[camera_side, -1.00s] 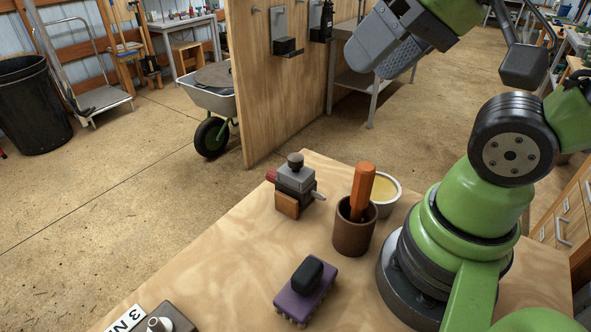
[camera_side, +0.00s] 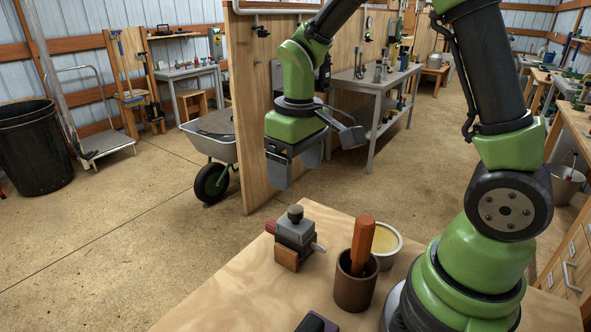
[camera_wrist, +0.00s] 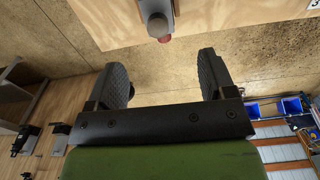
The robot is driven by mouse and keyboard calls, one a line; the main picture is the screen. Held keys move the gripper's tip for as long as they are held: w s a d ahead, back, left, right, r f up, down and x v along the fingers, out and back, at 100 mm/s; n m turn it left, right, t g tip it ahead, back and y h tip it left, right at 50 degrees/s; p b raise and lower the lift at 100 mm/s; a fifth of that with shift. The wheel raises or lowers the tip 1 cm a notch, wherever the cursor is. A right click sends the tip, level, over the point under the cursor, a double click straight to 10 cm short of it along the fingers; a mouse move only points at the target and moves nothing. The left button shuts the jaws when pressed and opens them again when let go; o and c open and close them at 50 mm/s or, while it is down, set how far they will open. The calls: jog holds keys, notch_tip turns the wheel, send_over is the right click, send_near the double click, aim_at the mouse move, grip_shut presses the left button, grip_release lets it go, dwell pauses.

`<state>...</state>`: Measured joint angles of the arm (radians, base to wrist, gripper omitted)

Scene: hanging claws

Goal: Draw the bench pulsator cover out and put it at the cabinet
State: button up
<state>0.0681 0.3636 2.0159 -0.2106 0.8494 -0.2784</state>
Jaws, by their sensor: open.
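The pulsator (camera_side: 296,232) stands upright on the wooden bench (camera_side: 225,290), a grey block on an orange-brown base. Its top part has a dark round knob, and a red end points left. I cannot tell where its cover separates from the body. In the wrist view the pulsator (camera_wrist: 154,8) is cut off at the top edge, beyond my fingertips. My gripper (camera_side: 296,165) is open and empty, above and beyond the bench's far edge, apart from the pulsator. Its two dark fingers (camera_wrist: 163,68) are spread in the wrist view. A drawer cabinet (camera_side: 572,255) stands at the right edge.
A dark-topped purple object (camera_side: 316,322) is cut off below.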

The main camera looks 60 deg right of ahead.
aim_at(296, 208)
jog(key=shift+w+d+f, duration=0.1)
jog(key=shift+w+f, duration=0.05)
jog(key=shift+f, duration=0.7)
notch_tip(296, 208, down, 10)
jog(key=shift+r, duration=0.2)
grip_shut()
jog(key=shift+r, duration=0.65)
